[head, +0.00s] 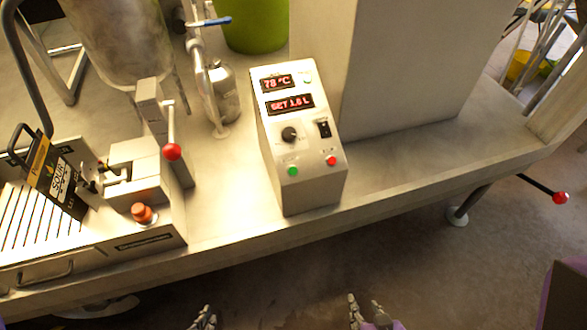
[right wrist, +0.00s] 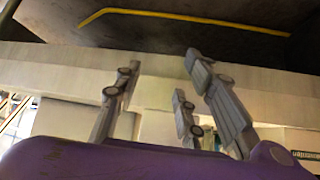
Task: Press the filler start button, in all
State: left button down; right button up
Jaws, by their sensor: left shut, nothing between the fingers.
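The control box (head: 297,195) stands at the front of the metal bench, its sloped panel facing me. A green button (head: 292,171) sits low on the panel's left and a red button (head: 331,160) low on its right; their labels are too small to read. Above are a black knob (head: 289,134), a rocker switch (head: 323,128) and red displays reading about 78 °C and SET 1.0 L. My left gripper (head: 204,318) is shut and empty, below the bench edge. My right gripper (head: 366,308) is open and empty, in front of the box and apart from it.
Left of the box is a machine with a red-knobbed lever (head: 172,151), an orange-red button (head: 142,213) and a black SOUR packet (head: 55,178). A steel tank (head: 118,40) and a green bin (head: 254,25) stand behind. A red-tipped bar (head: 560,197) juts out at right.

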jog(key=shift+w+a, duration=0.1)
jog(key=shift+w, duration=0.05)
grip_shut()
jog(key=shift+s, duration=0.2)
jog(key=shift+s+f, duration=0.1)
jog(key=shift+s, duration=0.25)
jog(key=shift+w+d, duration=0.15)
jog(key=shift+d, duration=0.05)
jog(key=shift+w, duration=0.3)
jog(key=shift+w+a, duration=0.1)
